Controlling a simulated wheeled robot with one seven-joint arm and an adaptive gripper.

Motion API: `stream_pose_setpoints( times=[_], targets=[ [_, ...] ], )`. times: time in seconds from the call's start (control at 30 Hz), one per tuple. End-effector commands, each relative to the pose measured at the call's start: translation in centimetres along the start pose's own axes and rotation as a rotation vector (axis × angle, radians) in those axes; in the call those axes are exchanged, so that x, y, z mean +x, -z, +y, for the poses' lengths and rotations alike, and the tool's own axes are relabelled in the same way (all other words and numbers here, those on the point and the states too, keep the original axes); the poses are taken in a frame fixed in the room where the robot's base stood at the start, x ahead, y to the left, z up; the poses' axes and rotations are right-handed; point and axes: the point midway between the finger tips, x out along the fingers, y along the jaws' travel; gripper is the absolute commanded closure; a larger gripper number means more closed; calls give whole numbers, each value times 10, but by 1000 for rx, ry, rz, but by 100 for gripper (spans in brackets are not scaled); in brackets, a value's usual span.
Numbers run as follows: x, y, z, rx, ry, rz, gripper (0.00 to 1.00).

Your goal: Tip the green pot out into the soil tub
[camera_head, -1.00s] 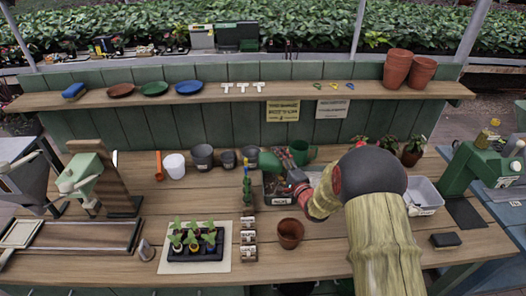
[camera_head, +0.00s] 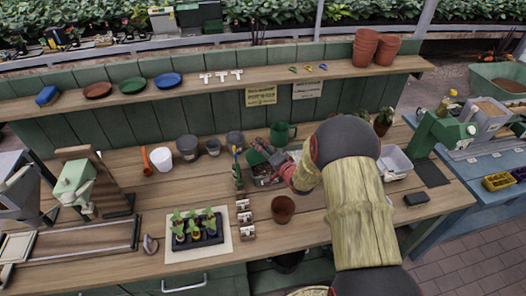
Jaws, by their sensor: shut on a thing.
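A green pot (camera_head: 254,158) is at the end of my gripper (camera_head: 265,153), at the middle back of the bench. My gripper is shut on it. The pot looks tilted over the dark soil tub (camera_head: 266,183), which has a white label on its front. The pot's mouth and any contents are too small to make out. My arm covers the bench to the right of the tub and part of my gripper.
A green can (camera_head: 281,133) stands close behind my gripper. A terracotta pot (camera_head: 283,209) stands in front of the tub. Several grey pots and a white pot (camera_head: 161,158) are to the left. A seedling tray (camera_head: 198,239) lies at front left.

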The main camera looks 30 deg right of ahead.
Motion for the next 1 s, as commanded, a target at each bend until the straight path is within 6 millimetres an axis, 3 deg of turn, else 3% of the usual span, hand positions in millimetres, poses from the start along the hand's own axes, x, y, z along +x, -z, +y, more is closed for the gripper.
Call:
stream_pose_setpoints(
  times=[0.5, 1.0],
  targets=[
    [-11, 17, -29, -527, -217, 74, 66],
    [-12, 19, -25, -828, -346, 112, 66]
  ],
)
